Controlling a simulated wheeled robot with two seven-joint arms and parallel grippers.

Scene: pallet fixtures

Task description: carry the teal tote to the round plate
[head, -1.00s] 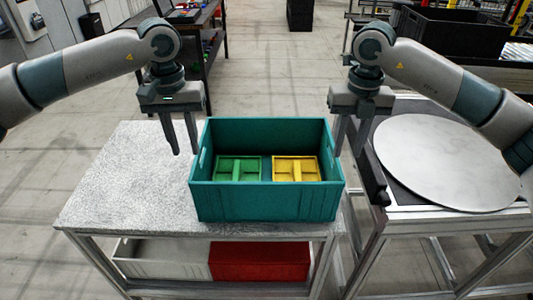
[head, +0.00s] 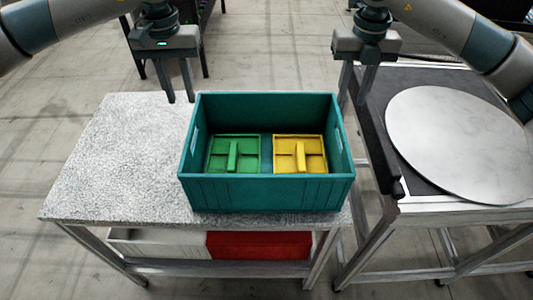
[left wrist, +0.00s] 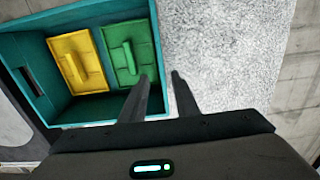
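The teal tote (head: 265,194) stands on the left table, near its right end. My left gripper (head: 181,101) is open and empty at the tote's back left corner. In the left wrist view its fingers (left wrist: 160,76) have a gap, one over the tote's side and one over the table top. My right gripper (head: 351,104) is open by the tote's back right corner; contact cannot be told. The round plate (head: 462,142) lies on the right stand, grey and empty.
The speckled left table top (head: 115,165) is clear left of the tote. A black bar (head: 377,150) edges the right stand, between tote and plate, with a floor gap beside the left table. White and red bins (head: 260,245) sit on the shelf below.

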